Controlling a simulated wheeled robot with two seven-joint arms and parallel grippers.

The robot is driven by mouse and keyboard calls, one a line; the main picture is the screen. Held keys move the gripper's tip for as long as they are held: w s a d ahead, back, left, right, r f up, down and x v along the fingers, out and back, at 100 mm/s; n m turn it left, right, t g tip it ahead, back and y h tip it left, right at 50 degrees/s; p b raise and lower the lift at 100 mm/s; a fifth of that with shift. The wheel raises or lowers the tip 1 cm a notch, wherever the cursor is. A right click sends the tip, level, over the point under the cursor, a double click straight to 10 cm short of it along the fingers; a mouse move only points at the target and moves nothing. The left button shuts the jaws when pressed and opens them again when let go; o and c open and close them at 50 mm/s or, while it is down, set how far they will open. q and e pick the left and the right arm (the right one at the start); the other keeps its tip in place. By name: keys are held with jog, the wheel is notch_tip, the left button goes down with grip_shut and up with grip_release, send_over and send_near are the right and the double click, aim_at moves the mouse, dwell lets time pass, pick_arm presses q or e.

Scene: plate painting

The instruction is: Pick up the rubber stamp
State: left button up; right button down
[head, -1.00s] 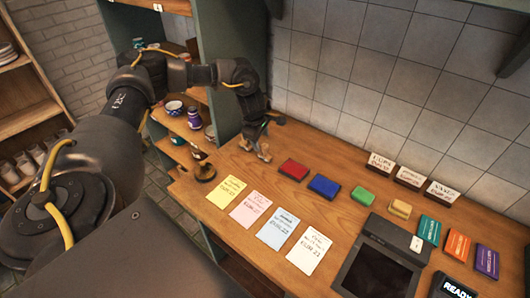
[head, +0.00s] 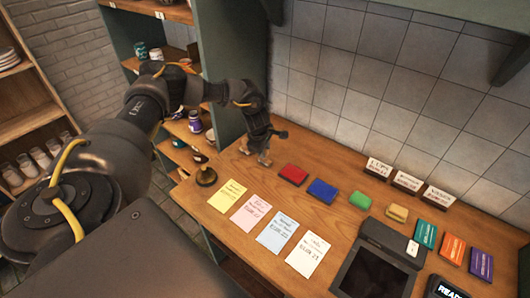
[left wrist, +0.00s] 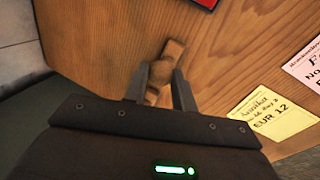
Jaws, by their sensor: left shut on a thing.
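The rubber stamp (left wrist: 161,71) is a small brown wooden piece in the left wrist view. It lies between the two fingers of my left gripper (left wrist: 160,80), which is shut on it. In the head view my left gripper (head: 255,154) points down over the back left part of the wooden counter, left of the red ink pad (head: 293,174). The stamp is small and partly hidden there. I cannot tell whether it touches the counter. My right gripper is not in view.
A dark round stand (head: 206,177) is at the counter's left edge. Yellow (head: 226,195), pink, blue and white cards lie in front. Blue (head: 322,191), green and yellow pads run right, with a dark tablet (head: 375,267) nearer. A shelf unit (head: 232,60) stands behind the arm.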

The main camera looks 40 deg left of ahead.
pick_arm(q)
jog(key=shift+r, duration=0.1)
grip_shut()
jog(key=shift+r, duration=0.5)
jog(key=s+d+r+b, duration=0.2)
jog(key=s+r, duration=0.4)
jog(key=s+d+r+b, duration=0.2)
jog(key=s+r, duration=0.4)
jog(key=s, duration=0.1)
jog(key=shift+s+d, duration=0.15)
jog(key=shift+d, duration=0.25)
jog(key=shift+f, duration=0.1)
